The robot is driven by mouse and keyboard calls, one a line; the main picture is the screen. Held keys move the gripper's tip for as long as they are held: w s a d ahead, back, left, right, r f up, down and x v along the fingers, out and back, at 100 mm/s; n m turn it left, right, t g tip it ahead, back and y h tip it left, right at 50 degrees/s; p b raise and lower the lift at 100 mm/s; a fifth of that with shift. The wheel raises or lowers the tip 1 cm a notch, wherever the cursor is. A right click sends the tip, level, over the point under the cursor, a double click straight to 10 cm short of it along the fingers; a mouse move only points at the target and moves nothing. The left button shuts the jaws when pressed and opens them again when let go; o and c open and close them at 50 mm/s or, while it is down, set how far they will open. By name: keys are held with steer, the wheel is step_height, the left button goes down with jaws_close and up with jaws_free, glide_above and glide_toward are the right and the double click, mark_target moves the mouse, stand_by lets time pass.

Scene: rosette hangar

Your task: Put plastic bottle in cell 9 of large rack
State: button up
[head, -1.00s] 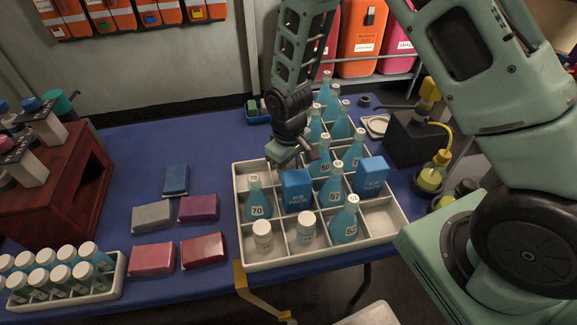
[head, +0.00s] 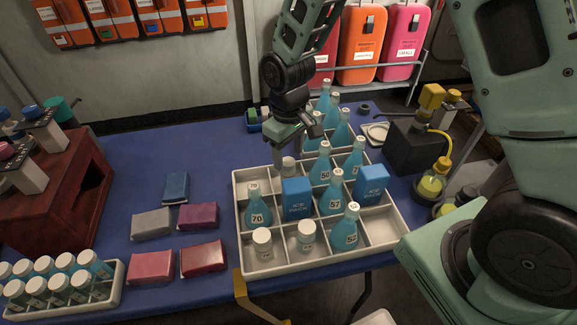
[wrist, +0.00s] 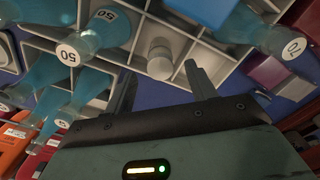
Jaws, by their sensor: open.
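The large rack (head: 320,264) is a white divided tray on the blue table. A white plastic bottle (head: 289,167) stands in a cell behind a blue ice pack, partly hidden by it. Two similar white bottles stand in the front row, one at the left (head: 262,243) and one beside it (head: 306,236). My gripper (head: 292,151) is open and empty just above the bottle behind the ice pack. In the wrist view, that white bottle (wrist: 160,57) shows in its cell beyond the gap between the open fingers (wrist: 160,75). Cell numbers are not readable.
Several blue flasks (head: 257,210) stand in the rack, close to my gripper. Two ice packs, the left one (head: 297,196) and the right one (head: 371,183), also stand there. A smaller bottle rack (head: 110,287), coloured packs (head: 151,267) and a brown stand (head: 75,215) are at left.

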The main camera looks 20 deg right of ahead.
step_height(320, 180, up, 3)
steer(key=shift+r, duration=0.2)
steer(key=s+a+r, duration=0.2)
steer(key=s+r, duration=0.1)
steer(key=s, duration=0.4)
steer(key=s+a+r+n, duration=0.1)
steer(key=s+r, duration=0.3)
steer(key=s, duration=0.4)
steer(key=s+a+r+n, duration=0.1)
steer(key=s+a+r, duration=0.2)
steer(key=s, duration=0.5)
steer(key=shift+a+r+y, duration=0.15)
steer(key=shift+r+y, duration=0.15)
steer(key=shift+r, duration=0.2)
steer(key=shift+w, duration=0.1)
